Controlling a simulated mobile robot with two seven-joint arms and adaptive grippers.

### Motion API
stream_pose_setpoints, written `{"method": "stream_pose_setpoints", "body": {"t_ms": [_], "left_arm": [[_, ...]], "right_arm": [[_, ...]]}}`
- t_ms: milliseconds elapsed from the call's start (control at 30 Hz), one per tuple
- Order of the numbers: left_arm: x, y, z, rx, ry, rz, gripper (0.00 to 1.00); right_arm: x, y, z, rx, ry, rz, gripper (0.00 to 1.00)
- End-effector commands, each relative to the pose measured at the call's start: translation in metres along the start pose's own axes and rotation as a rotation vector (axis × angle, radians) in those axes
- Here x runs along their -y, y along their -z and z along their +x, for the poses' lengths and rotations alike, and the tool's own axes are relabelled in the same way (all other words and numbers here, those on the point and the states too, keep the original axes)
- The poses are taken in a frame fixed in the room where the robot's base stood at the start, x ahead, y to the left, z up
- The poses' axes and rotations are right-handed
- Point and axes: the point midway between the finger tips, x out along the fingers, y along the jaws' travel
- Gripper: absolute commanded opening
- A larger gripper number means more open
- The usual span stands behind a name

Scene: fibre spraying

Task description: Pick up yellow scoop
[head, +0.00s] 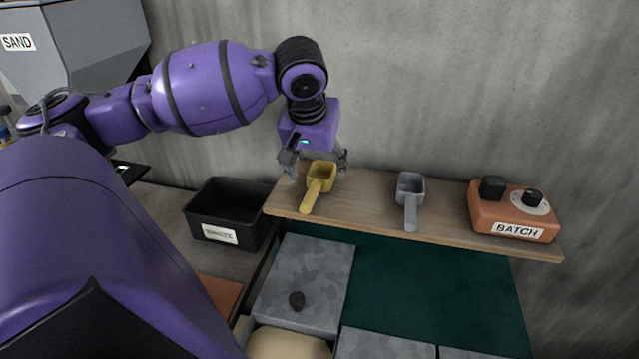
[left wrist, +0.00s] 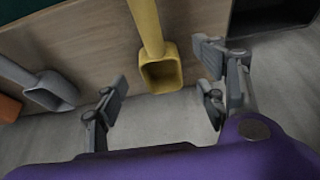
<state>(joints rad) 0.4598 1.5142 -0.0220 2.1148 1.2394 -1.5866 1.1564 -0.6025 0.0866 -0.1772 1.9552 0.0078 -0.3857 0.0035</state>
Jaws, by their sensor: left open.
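The yellow scoop (head: 318,182) lies on the wooden shelf (head: 370,193) near its left end, its handle pointing toward the front edge. It also shows in the left wrist view (left wrist: 160,72), with its cup near the mouth of my gripper. My left gripper (head: 315,163) is open and empty, just behind and around the scoop's cup in the head view. In the left wrist view its fingers (left wrist: 160,90) stand apart on either side of the cup, with gaps between. My right gripper does not show.
A grey scoop (head: 410,198) lies to the right on the shelf. An orange box labelled BATCH (head: 513,212) stands at the shelf's right end. A black bin (head: 228,207) is left of the shelf. A concrete wall (head: 450,80) rises close behind. Grey camouflage-patterned lids (head: 305,280) are below.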

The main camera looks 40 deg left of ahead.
Motion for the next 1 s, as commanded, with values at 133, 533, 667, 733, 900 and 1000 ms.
{"method": "stream_pose_setpoints", "body": {"t_ms": [133, 533, 667, 733, 900, 1000], "left_arm": [[0.000, -0.002, 0.025, 0.003, 0.001, -0.001, 0.65], [0.000, -0.001, 0.028, -0.001, 0.000, 0.000, 0.48], [0.000, -0.001, 0.028, -0.001, 0.000, 0.000, 0.31], [0.001, -0.001, 0.028, -0.001, 0.000, 0.000, 0.22], [0.001, -0.001, 0.028, -0.002, 0.000, 0.000, 0.15], [0.001, -0.001, 0.027, -0.002, 0.000, 0.000, 0.15]], "right_arm": [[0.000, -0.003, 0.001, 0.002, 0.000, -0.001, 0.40], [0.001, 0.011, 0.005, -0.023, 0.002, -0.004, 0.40], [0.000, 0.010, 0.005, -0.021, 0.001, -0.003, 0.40], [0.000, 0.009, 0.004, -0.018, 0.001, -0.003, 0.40], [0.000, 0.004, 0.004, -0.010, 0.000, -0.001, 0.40], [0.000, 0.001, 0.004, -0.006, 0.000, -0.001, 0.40]]}}
